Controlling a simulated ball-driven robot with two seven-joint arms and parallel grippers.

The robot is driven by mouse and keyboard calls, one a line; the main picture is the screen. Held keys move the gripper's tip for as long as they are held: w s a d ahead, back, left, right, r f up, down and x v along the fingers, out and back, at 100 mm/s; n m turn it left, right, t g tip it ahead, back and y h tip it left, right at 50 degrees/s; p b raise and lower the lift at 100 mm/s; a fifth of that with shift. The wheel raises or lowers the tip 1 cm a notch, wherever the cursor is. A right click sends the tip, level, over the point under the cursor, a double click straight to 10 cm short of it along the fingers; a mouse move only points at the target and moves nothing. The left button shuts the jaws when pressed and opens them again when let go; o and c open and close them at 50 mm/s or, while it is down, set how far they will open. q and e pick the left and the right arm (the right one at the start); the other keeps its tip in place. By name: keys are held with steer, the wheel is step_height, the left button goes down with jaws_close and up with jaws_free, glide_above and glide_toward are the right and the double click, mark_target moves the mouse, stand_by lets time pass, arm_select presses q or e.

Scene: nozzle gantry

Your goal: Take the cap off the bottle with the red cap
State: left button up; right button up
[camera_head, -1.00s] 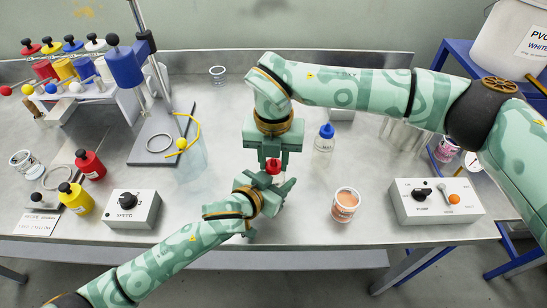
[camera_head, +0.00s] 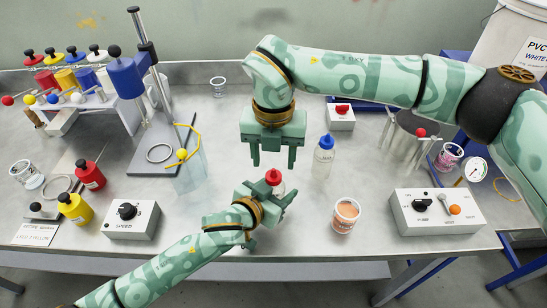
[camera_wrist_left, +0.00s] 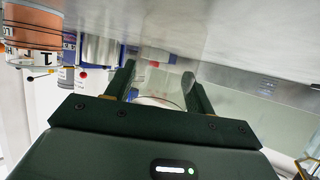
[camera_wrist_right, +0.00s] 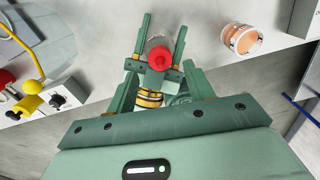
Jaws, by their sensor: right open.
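The bottle with the red cap (camera_head: 273,177) stands near the front middle of the bench, its body mostly hidden by my left gripper in the head view. The cap sits at its top. In the right wrist view the red cap (camera_wrist_right: 165,55) shows with the clear body (camera_wrist_right: 158,39) behind it. My left gripper (camera_head: 266,190) is shut around the bottle below the cap; its fingers show in the left wrist view (camera_wrist_left: 157,82) with clear material between them. My right gripper (camera_head: 273,160) is open and empty, pointing down just behind and above the cap, apart from it.
A blue-capped bottle (camera_head: 323,155) and a cup of orange material (camera_head: 345,215) stand to the right. A control box (camera_head: 436,212) is at the right front, a speed box (camera_head: 132,219) at the left front. A stand (camera_head: 150,155) with a clear beaker is behind left.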

arm_select(q)
steer(key=shift+o, duration=1.3)
